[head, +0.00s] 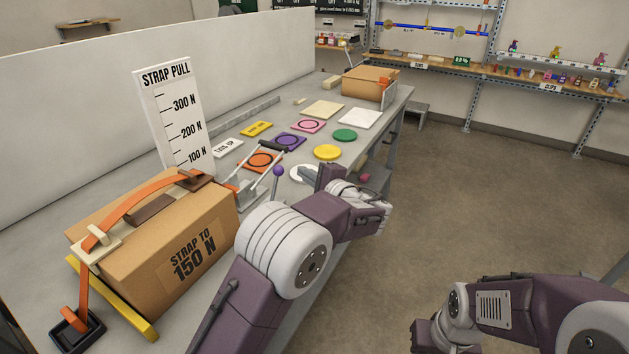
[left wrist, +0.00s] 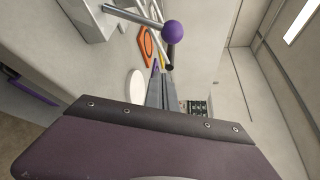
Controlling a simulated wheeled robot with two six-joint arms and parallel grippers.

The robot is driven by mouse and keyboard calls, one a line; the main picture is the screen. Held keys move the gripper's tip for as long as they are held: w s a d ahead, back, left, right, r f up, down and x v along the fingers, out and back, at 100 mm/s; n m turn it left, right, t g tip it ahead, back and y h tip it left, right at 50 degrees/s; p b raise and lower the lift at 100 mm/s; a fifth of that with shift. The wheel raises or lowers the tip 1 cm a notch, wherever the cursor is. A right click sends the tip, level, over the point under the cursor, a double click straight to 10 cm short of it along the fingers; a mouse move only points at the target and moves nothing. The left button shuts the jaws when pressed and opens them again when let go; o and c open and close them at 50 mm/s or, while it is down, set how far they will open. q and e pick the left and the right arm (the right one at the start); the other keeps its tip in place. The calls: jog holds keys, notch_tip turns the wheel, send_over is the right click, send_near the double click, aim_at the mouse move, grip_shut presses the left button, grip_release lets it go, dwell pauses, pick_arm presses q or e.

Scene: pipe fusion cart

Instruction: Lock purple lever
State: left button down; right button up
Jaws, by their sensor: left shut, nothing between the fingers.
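The purple lever is a metal rod with a purple ball knob (head: 278,171), standing on the strap fixture at the near side of the bench. Its rod looks roughly upright in the head view. In the left wrist view the ball (left wrist: 173,32) and its rod show at the top, beyond the fingers. My left gripper (head: 313,174) is to the right of the ball, apart from it, above the bench edge. Its fingers (left wrist: 161,92) are shut and empty. My right arm shows at the lower right, but its fingertips are not in view.
A cardboard box (head: 160,245) with an orange strap (head: 140,205) lies left of the lever. A strap pull scale board (head: 176,115) stands behind. A black-gripped metal handle (head: 273,145) is near the lever. Coloured discs and plates, including a yellow disc (head: 327,152), lie beyond.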

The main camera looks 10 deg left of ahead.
aim_at(275, 184)
pick_arm(q)
jog(key=shift+x, duration=1.1)
jog(key=s+a, duration=0.1)
jog(key=s+r, duration=0.1)
jog(key=s, duration=0.1)
jog(key=shift+s+a+r+b, duration=0.15)
jog(key=shift+a+r+b, duration=0.15)
jog(key=shift+a, duration=0.1)
